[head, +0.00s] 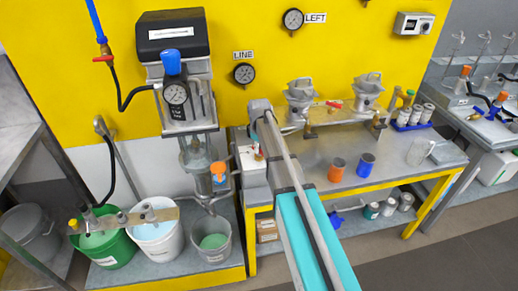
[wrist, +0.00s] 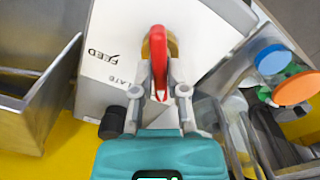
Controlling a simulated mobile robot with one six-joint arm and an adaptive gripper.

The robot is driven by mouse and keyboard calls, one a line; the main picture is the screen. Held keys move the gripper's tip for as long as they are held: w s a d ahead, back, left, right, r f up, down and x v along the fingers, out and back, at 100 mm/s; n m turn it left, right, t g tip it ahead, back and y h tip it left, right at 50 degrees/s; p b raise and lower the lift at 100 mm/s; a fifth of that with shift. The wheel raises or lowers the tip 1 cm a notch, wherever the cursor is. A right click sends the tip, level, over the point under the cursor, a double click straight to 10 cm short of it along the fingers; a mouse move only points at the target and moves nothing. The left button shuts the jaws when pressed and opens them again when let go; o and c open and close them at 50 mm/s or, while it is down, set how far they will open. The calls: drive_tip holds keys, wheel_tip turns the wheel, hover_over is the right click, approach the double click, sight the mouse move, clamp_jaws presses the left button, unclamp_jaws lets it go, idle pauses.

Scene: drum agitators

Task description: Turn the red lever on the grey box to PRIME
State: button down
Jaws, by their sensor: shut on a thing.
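The grey box (wrist: 125,42) fills the middle of the wrist view, its pale face marked FEED, with a partly covered word ending in "LATE". No PRIME mark is readable. The red lever (wrist: 158,48) stands out from this face, with an orange-tan curved part beside it. My gripper (wrist: 162,92) is shut on the lever's near end, one finger on each side. In the head view the box (head: 249,167) sits at the left end of the workbench, partly hidden by my arm. My fingers cannot be made out there.
In the wrist view a metal-walled bin (wrist: 35,95) is at left, and blue and orange caps (wrist: 295,88) are at right. In the head view a pump stand (head: 190,100) is left of the box; orange (head: 336,170) and blue (head: 366,165) cups stand on the bench.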

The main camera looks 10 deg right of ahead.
drive_tip(key=shift+n, duration=1.2)
drive_tip(key=c, duration=0.7)
unclamp_jaws()
drive_tip(key=shift+o, duration=0.2)
drive_tip(key=shift+m, duration=0.3)
